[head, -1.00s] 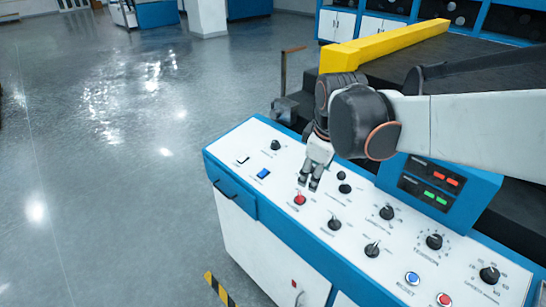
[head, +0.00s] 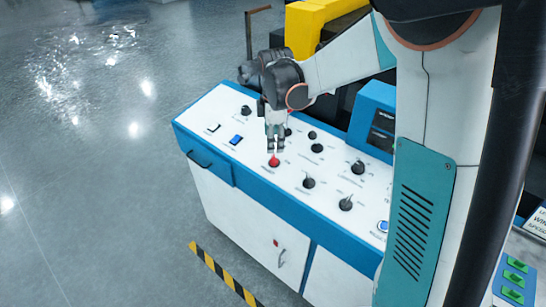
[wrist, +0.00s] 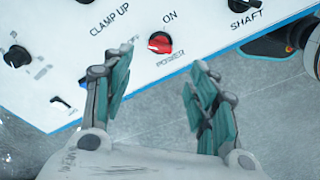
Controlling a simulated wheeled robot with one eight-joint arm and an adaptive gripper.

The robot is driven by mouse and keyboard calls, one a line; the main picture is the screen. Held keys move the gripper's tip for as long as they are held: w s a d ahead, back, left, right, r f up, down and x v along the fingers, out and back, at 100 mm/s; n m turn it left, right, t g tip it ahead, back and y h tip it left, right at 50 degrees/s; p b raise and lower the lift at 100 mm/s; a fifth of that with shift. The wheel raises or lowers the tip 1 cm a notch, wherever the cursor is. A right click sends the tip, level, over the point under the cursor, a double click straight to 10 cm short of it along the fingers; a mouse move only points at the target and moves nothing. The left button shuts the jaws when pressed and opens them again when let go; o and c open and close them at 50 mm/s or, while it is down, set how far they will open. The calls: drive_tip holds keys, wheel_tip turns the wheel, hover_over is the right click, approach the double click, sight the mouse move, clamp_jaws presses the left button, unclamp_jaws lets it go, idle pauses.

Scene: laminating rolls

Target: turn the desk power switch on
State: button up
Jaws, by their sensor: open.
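The power switch is a red knob (wrist: 160,42) with a pale mark on its left side. It sits below the word ON and above the word POWER on the white panel. In the head view the red knob (head: 274,161) is near the front edge of the desk (head: 232,172). My gripper (head: 275,149) points down over the panel, just behind the knob in the picture. In the wrist view my gripper (wrist: 157,75) is open and empty, and the knob shows between and beyond its fingertips. I cannot tell the exact gap or see contact.
Black knobs (head: 308,182) stand close around the red one. A blue switch (head: 236,140) lies to the left. A blue display box (head: 372,118) rises behind the panel at right. Open floor (head: 100,200) lies left, with a striped strip (head: 222,272) in front.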

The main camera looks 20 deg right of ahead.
sight(274, 158)
drive_tip(key=f, duration=0.3)
drive_tip(key=f+b, duration=0.1)
drive_tip(key=f, duration=0.2)
drive_tip(key=w+f+b, duration=0.1)
drive_tip(key=f, duration=0.2)
drive_tip(key=shift+w+d+f, duration=0.1)
drive_tip(key=shift+f, duration=0.1)
drive_tip(key=c, duration=1.1)
